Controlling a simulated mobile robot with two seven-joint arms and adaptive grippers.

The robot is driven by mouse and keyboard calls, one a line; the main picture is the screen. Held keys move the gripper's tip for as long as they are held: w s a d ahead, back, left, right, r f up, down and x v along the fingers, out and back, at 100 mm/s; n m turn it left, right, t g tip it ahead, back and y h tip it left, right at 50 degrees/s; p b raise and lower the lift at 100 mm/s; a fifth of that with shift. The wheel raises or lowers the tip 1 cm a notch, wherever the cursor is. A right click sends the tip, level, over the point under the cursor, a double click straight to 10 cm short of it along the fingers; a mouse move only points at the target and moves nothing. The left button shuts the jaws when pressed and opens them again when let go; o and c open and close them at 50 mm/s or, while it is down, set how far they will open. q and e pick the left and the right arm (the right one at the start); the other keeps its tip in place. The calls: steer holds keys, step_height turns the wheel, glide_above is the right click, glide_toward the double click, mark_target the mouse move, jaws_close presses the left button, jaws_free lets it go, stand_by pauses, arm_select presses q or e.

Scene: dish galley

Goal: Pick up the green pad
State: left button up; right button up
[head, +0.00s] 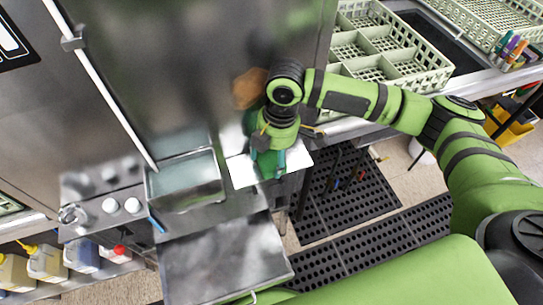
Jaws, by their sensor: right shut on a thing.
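My right gripper (272,148) points down over a small pale shelf (242,174) beside the tall steel machine. It is shut on a dark green thing (266,162), which looks like the green pad. The wrist and fingers cover much of it, so its outline is hard to see. I cannot tell whether the pad still touches the shelf. A small teal item (281,164) shows right next to the fingers. My left gripper is not in view.
An orange-brown round thing (249,88) is near my right wrist. A steel basin (186,180) lies left of the shelf. Light green dish racks (395,50) stand on the counter at the upper right. Bottles (48,262) stand lower left. Black perforated mats (345,190) cover the floor.

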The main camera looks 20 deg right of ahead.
mark_target(270, 162)
steer(key=r, duration=0.2)
steer(key=r+b, duration=0.1)
steer(key=r, duration=0.1)
steer(key=shift+s+a+r, duration=0.1)
steer(key=shift+s, duration=0.3)
steer(key=s+a+r+b, duration=0.1)
steer(key=s+r, duration=0.5)
steer(key=s, duration=0.4)
steer(key=shift+s+a+r+b, duration=0.25)
steer(key=shift+s+r+b, duration=0.05)
steer(key=shift+s, duration=0.05)
steer(key=shift+c, duration=0.3)
